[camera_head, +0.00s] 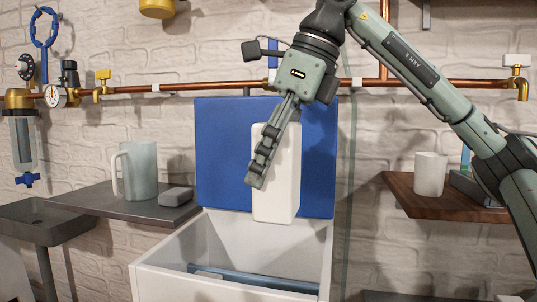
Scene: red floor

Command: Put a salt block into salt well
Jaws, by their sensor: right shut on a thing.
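A white salt block (286,187) hangs upright in my right gripper (264,160). The right gripper is shut on the block from above, with its fingers along the block's left side. The block is above the back part of the open white salt well (160,272), in front of its raised blue lid (222,150). A dark blue bar (255,281) shows inside the well. How far the block's lower end is from the well's back slope is hard to tell. My left gripper is not in view.
A dark shelf at left (90,201) holds a pitcher (138,168) and a small grey block (175,196). A wooden shelf at right (420,205) holds a white mug (429,174). A copper pipe (215,86) with taps runs along the brick wall behind.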

